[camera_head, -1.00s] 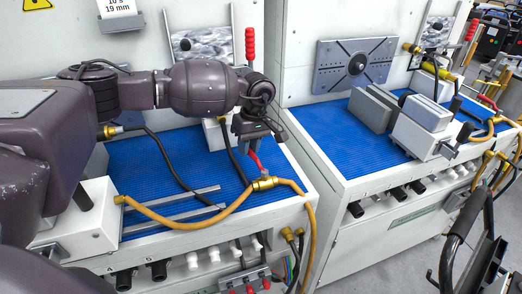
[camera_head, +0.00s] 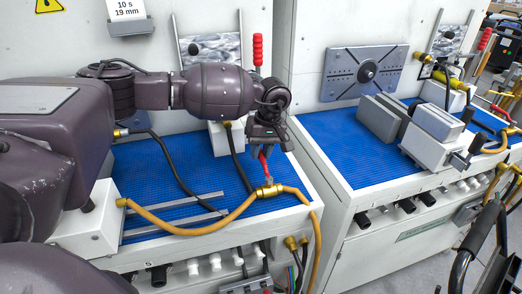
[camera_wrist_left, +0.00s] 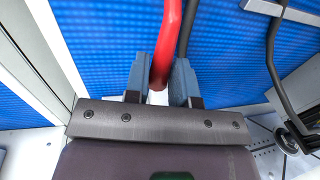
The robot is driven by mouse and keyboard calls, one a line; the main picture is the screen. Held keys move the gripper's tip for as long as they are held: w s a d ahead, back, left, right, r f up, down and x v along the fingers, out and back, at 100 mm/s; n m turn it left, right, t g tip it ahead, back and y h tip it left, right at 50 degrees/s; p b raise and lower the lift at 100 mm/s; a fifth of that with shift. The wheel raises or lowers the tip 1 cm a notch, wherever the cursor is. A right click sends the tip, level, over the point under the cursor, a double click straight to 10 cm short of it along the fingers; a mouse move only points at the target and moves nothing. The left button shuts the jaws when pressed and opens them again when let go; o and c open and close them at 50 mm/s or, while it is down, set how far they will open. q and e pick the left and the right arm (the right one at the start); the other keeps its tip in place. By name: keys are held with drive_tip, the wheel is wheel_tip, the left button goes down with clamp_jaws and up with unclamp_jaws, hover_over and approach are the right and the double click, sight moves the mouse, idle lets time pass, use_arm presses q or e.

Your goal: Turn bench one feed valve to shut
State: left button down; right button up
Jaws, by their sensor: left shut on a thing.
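The bench one feed valve has a brass body (camera_head: 268,191) on the orange hose at the front right of the left bench. Its red lever (camera_head: 264,163) stands nearly upright in the head view, leaning slightly left at the top. My left gripper (camera_head: 262,150) is above the valve, shut on the lever's upper part. The wrist view shows the red lever (camera_wrist_left: 165,45) between the two grey fingers (camera_wrist_left: 160,82). The fingers hide part of the lever. My right gripper is not in view.
The orange hose (camera_head: 190,229) loops along the bench front. A black cable (camera_head: 172,165) and metal rails (camera_head: 175,213) lie on the blue mat (camera_head: 135,172). A red-handled lever (camera_head: 257,50) stands behind my gripper. The second bench (camera_head: 345,195) is to the right.

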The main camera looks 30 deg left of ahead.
use_arm(q)
drive_tip(key=c, duration=1.1)
unclamp_jaws()
drive_tip(key=shift+d+r, duration=0.1)
drive_tip(key=shift+r, duration=0.05)
drive_tip(key=shift+o, duration=0.7)
wheel_tip(320, 180, up, 10)
drive_tip(key=w+d, duration=0.1)
drive_tip(key=shift+w+d+r, duration=0.2)
drive_tip(key=shift+w+r, duration=0.05)
drive_tip(key=shift+w, duration=0.05)
